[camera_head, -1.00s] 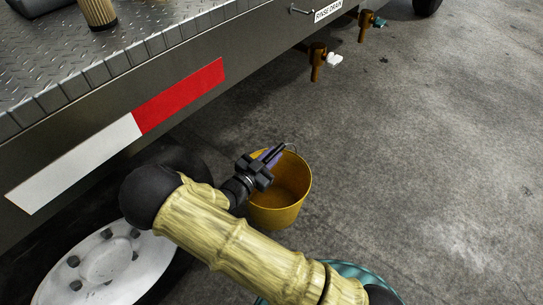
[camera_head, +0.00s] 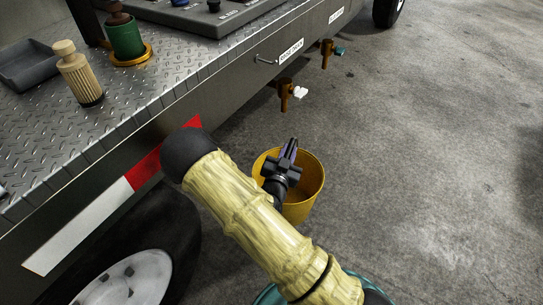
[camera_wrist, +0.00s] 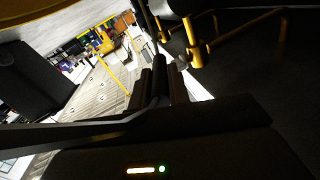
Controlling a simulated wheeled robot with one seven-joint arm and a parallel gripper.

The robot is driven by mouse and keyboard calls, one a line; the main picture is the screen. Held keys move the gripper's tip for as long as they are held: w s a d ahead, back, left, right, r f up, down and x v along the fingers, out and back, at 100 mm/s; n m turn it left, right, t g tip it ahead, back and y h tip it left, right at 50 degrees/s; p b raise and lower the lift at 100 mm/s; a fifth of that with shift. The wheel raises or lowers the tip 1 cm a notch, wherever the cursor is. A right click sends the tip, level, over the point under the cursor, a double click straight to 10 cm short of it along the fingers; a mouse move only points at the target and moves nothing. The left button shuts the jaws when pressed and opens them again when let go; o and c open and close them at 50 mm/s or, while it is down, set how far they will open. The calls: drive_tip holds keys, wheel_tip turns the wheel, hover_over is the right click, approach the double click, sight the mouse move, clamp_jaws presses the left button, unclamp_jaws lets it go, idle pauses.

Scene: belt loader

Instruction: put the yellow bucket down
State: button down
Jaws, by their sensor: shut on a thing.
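The yellow bucket (camera_head: 312,190) is upright, in the middle of the head view, over the concrete floor beside the vehicle's side. I cannot tell whether the bucket's base touches the floor.
Two brown taps (camera_head: 286,94) (camera_head: 326,53) hang under the vehicle's edge, behind the bucket. A black tyre with a white wheel (camera_head: 130,278) is at lower left. The metal deck (camera_head: 150,85) holds a tan bottle (camera_head: 78,75) and a green container (camera_head: 124,38). Floor (camera_head: 430,170) to the right is clear.

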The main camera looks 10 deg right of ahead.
drive_tip(key=d, duration=0.1)
drive_tip(key=d+r+n+y+p, duration=0.1)
drive_tip(key=d+r+y+p, duration=0.1)
drive_tip(key=shift+s+d+t, duration=0.25)
drive_tip(key=shift+d+t, duration=0.1)
drive_tip(key=shift+t, duration=0.05)
drive_tip(key=shift+d+f, duration=0.1)
